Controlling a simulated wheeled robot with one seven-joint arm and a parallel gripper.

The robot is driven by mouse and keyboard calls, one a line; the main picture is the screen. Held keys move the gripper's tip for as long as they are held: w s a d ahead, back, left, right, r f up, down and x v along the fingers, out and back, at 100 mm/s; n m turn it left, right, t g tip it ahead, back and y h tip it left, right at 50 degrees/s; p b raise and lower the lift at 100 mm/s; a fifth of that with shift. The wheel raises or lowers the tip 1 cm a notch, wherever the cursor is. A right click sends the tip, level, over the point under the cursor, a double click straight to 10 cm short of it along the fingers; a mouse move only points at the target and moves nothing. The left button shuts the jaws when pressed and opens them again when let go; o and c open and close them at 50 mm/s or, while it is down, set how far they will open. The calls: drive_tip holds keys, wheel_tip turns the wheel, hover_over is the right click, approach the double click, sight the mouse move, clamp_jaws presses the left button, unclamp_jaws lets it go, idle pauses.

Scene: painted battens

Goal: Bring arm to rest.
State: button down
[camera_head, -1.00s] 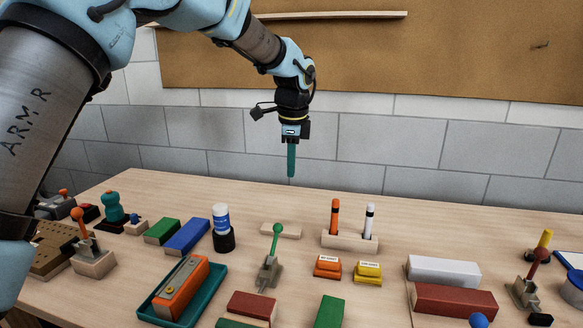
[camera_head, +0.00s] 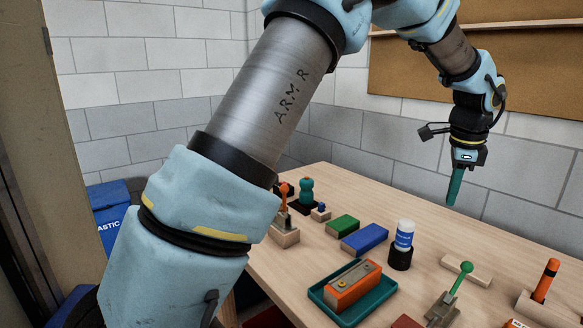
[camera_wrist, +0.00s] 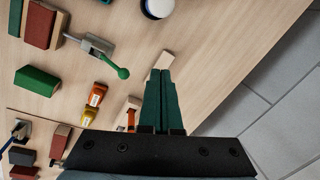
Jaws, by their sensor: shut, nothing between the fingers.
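My gripper (camera_head: 455,186) hangs at the right of the head view, pointing down, above the back part of the wooden table (camera_head: 440,225). Its teal fingers are shut together with nothing between them. The wrist view also shows the shut fingers (camera_wrist: 161,100), above the table near a pale wooden block. My arm runs from the lower left across the top of the head view to the gripper. It hides part of the wall and the table's left end.
Below the gripper are a green-knobbed lever (camera_head: 445,295), a pale block (camera_head: 466,269) and a white-and-blue bottle (camera_head: 404,236) in a black holder. A teal tray (camera_head: 325,297) holds an orange block (camera_head: 352,284). A brick wall and corkboard (camera_head: 420,75) stand behind. A blue bin (camera_head: 110,220) is at left.

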drive_tip(key=w+a+f+n, duration=0.1)
drive_tip(key=w+a+n, duration=0.15)
drive_tip(key=a, duration=0.55)
drive_tip(key=w+a+f+n, duration=0.15)
drive_tip(key=a+n, duration=0.25)
drive_tip(key=a, duration=0.5)
drive_tip(key=w+a+n, duration=0.2)
drive_tip(key=a+n, duration=0.2)
drive_tip(key=a, duration=0.4)
drive_tip(key=s+a+f+n, duration=0.1)
drive_tip(key=s+a+n, duration=0.2)
drive_tip(key=a, duration=0.4)
drive_tip(key=s+a+f+n, duration=0.2)
drive_tip(key=s+a+n, duration=0.1)
drive_tip(key=a+n, duration=0.2)
drive_tip(key=s+a+f+n, duration=0.1)
drive_tip(key=s+a+n, duration=0.2)
drive_tip(key=a, duration=0.7)
drive_tip(key=shift+s+f+n+y, duration=0.15)
drive_tip(key=shift+f+n+y, duration=0.2)
drive_tip(key=shift+n, duration=0.3)
